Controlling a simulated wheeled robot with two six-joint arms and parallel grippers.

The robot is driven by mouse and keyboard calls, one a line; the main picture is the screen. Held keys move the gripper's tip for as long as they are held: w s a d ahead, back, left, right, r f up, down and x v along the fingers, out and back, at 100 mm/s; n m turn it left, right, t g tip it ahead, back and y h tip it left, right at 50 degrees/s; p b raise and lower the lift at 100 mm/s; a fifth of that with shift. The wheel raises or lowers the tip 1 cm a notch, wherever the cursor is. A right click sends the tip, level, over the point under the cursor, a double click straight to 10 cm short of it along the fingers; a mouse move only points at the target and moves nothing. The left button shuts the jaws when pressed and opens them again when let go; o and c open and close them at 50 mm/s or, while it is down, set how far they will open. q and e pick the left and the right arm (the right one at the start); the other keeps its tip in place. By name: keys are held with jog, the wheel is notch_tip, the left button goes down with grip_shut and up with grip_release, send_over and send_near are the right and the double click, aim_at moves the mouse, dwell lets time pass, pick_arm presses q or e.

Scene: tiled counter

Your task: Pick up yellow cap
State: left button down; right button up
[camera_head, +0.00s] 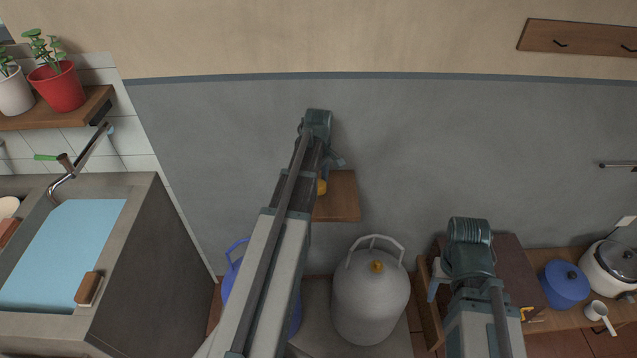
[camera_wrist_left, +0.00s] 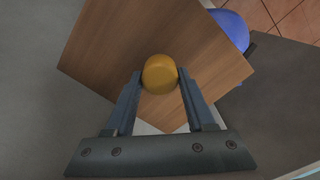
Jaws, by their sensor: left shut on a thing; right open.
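The yellow cap (camera_head: 321,187) shows beside my left arm in the head view, over a small wooden wall shelf (camera_head: 341,200). In the left wrist view, the cap (camera_wrist_left: 160,70) sits between the two fingertips of my left gripper (camera_wrist_left: 159,78), which is shut on it. The wooden board (camera_wrist_left: 130,45) lies behind it; whether the cap still touches the board cannot be told. In the head view my left arm hides most of the left gripper (camera_head: 330,170). My right gripper (camera_head: 436,284) is low on the right, open, partly hidden by its wrist, away from the cap.
A grey gas cylinder (camera_head: 370,305) with a yellow knob stands below the shelf. A blue cylinder (camera_head: 233,272) is partly behind my left arm. A sink (camera_head: 130,260) is at left; a wooden counter with a blue pot (camera_head: 563,284) is at right.

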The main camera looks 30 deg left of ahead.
pick_arm(q)
jog(key=shift+r+p, duration=0.45)
jog(key=shift+r, duration=0.35)
jog(key=shift+s+d+r+p, duration=0.1)
jog(key=shift+s+r+p, duration=0.1)
jog(key=shift+r+p, duration=0.1)
jog(key=s+d, duration=0.3)
jog(key=s, duration=0.4)
jog(key=s+d, duration=0.4)
jog(key=s, duration=0.3)
jog(key=shift+d+r+p, duration=0.3)
jog(key=shift+r+p, duration=0.1)
jog(key=shift+p, duration=0.05)
